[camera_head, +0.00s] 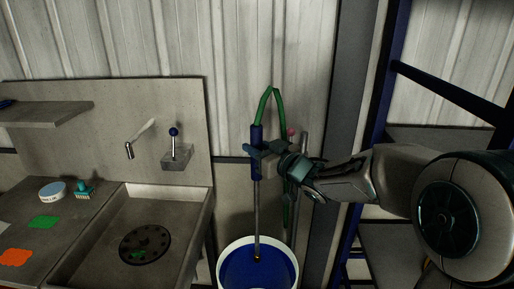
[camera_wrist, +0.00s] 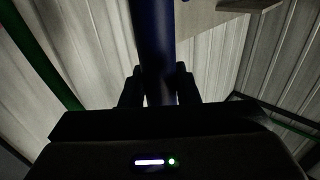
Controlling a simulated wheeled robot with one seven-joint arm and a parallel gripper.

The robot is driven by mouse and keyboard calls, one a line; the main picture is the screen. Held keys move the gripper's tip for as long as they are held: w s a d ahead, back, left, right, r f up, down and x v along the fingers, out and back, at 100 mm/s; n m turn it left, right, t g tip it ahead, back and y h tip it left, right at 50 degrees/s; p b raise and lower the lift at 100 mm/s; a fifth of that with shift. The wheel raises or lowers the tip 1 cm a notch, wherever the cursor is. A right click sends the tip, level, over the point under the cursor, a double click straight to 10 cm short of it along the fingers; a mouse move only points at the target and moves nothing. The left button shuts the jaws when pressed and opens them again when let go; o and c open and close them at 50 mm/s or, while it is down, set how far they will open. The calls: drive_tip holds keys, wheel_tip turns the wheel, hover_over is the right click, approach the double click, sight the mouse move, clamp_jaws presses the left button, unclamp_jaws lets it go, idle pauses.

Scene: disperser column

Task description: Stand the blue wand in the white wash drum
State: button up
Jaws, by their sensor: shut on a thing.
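The blue wand (camera_head: 256,136) hangs upright in my gripper (camera_head: 262,150), with a blue handle and a thin metal shaft. In the wrist view the blue handle (camera_wrist: 154,45) sits between the two fingers of my gripper (camera_wrist: 157,85). The shaft runs down to a small brass-coloured tip seen against the blue inside of the white wash drum (camera_head: 225,262). I cannot tell whether the tip touches the bottom. A green hose (camera_head: 278,98) rises from the wand's top, bends over and drops behind my gripper. The drum's lower part is cut off by the frame.
A steel sink (camera_head: 190,215) with a drain and tap stands left of the drum. Its counter holds a white round tub (camera_head: 52,191), a teal brush (camera_head: 84,189), and green and orange cloths. Blue frame posts (camera_head: 375,140) stand right. A corrugated wall is behind.

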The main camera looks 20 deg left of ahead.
wheel_tip(320, 180, down, 3)
drive_tip(key=shift+w+d+r+b, duration=0.1)
drive_tip(key=shift+b, duration=0.85)
drive_tip(key=b, duration=1.3)
hover_over(259, 254)
wheel_tip(259, 254, down, 17)
drive_tip(key=f+b, duration=0.6)
drive_tip(key=f, duration=0.1)
drive_tip(key=f+b, duration=0.6)
drive_tip(key=f, duration=0.1)
drive_tip(key=f+b, duration=0.5)
drive_tip(key=f, duration=0.2)
drive_tip(key=shift+w+a+f+b, duration=0.1)
drive_tip(key=shift+w+a+b, duration=0.05)
drive_tip(key=shift+a+b, duration=0.25)
drive_tip(key=shift+f, duration=0.15)
drive_tip(key=o, duration=1)
drive_tip(key=shift+o, duration=0.2)
drive_tip(key=shift+d+f, duration=0.1)
drive_tip(key=shift+f, duration=0.1)
